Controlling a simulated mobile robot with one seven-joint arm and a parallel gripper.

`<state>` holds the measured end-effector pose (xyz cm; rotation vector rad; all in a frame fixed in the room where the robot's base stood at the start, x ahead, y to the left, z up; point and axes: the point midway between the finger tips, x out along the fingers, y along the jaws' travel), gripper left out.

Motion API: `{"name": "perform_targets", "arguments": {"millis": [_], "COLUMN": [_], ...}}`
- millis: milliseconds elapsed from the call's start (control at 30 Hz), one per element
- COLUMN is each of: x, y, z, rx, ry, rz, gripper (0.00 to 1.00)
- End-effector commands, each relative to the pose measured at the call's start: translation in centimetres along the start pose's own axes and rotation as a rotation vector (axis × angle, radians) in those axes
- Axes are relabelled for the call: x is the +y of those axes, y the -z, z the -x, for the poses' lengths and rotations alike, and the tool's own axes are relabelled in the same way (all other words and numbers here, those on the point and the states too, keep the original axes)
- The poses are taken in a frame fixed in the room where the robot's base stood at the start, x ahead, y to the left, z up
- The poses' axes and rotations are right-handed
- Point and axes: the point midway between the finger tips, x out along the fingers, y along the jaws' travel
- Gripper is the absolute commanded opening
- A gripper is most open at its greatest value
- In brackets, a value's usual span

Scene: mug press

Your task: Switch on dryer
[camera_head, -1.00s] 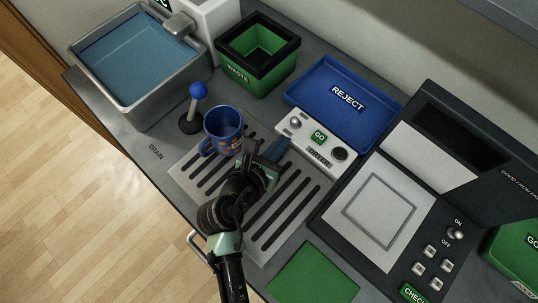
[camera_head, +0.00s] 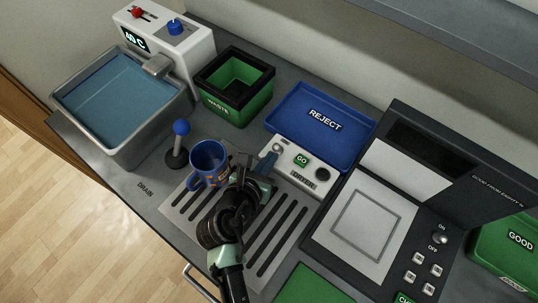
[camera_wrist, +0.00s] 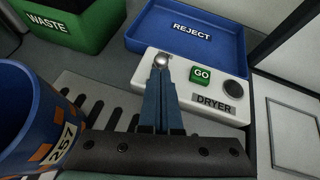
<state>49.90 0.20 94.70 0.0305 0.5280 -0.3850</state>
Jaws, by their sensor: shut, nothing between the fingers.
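The dryer (camera_head: 298,183) is a white control box with a green GO button (camera_head: 302,160), a silver knob or toggle (camera_head: 278,148) at its left and a dark round knob (camera_head: 323,174) at its right. In the wrist view, my gripper (camera_wrist: 161,66) is shut and empty. Its blue fingertips are at the silver knob (camera_wrist: 161,60) and overlap its lower part; I cannot tell whether they touch. The green GO button (camera_wrist: 201,75) and DRYER label (camera_wrist: 213,104) are to the right of the fingers. In the head view, my gripper (camera_head: 268,160) reaches the box's left end.
A blue mug (camera_head: 208,164) stands on the slotted drain just left of my gripper. A blue-knobbed lever (camera_head: 181,128), water basin (camera_head: 75,90) and green waste bin (camera_head: 212,100) lie beyond. The blue reject tray (camera_head: 290,110) is behind the dryer; a scale (camera_head: 395,225) is right.

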Motion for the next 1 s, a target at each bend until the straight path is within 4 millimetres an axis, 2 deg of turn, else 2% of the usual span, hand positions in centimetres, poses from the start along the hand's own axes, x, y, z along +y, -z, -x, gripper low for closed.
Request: {"name": "perform_targets", "arguments": {"millis": [1000], "x": [-0.3], "y": [-1.3], "z": [0.1], "rx": [0.133], "ry": [-0.024], "rz": [-0.026], "gripper": [0.0]}}
